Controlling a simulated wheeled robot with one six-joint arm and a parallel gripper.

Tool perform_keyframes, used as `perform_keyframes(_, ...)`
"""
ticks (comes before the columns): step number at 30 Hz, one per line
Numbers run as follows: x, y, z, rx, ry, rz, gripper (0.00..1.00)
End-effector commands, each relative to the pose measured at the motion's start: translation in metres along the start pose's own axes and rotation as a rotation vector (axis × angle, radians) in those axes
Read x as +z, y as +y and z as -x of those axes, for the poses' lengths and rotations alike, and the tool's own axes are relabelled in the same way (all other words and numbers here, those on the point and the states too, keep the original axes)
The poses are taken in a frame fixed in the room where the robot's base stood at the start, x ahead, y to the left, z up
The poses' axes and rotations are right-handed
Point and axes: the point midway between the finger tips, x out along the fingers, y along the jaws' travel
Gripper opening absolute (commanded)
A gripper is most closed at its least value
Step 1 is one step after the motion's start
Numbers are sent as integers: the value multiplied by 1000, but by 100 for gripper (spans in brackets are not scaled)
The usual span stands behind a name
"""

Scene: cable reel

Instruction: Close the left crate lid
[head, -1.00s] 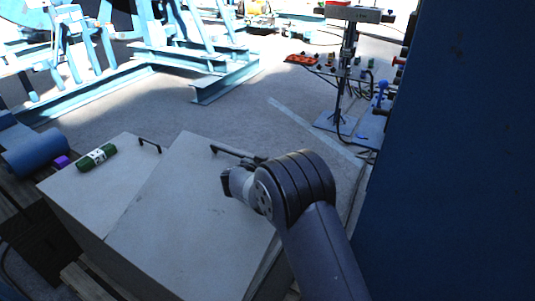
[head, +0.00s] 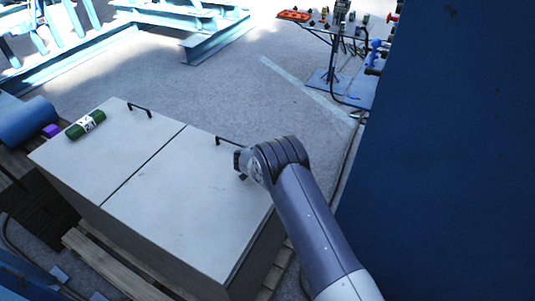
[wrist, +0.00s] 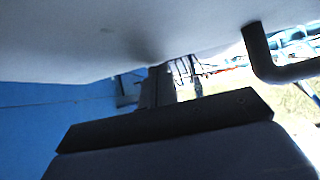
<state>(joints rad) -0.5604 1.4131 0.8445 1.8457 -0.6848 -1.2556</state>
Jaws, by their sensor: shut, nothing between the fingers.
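Two pale grey crate lids lie side by side. The left lid (head: 85,165) looks flat, with a black handle (head: 140,107) at its far edge and a green cylinder on it. The right lid (head: 190,215) also looks flat and level with it, a thin dark seam between them. Its black handle (head: 232,141) is at the far edge. My gripper (head: 240,166) is shut and empty at the far right corner of the right lid; contact is unclear. In the wrist view, my gripper (wrist: 158,88) is near a pale lid surface (wrist: 110,35) and a black handle (wrist: 275,65).
The green cylinder (head: 86,124) with a white label rests on the left lid. A blue roll (head: 28,121) and a purple block (head: 51,130) are beside the crates. A tall blue panel (head: 450,170) stands close on the right. Open floor (head: 240,95) lies beyond.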

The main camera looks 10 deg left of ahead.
Motion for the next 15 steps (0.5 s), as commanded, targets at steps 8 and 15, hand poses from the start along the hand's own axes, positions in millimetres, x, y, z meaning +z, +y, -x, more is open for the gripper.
perform_keyframes(8,14,4,-6,4,-17,6,0)
perform_keyframes(15,15,4,-5,4,-20,7,0)
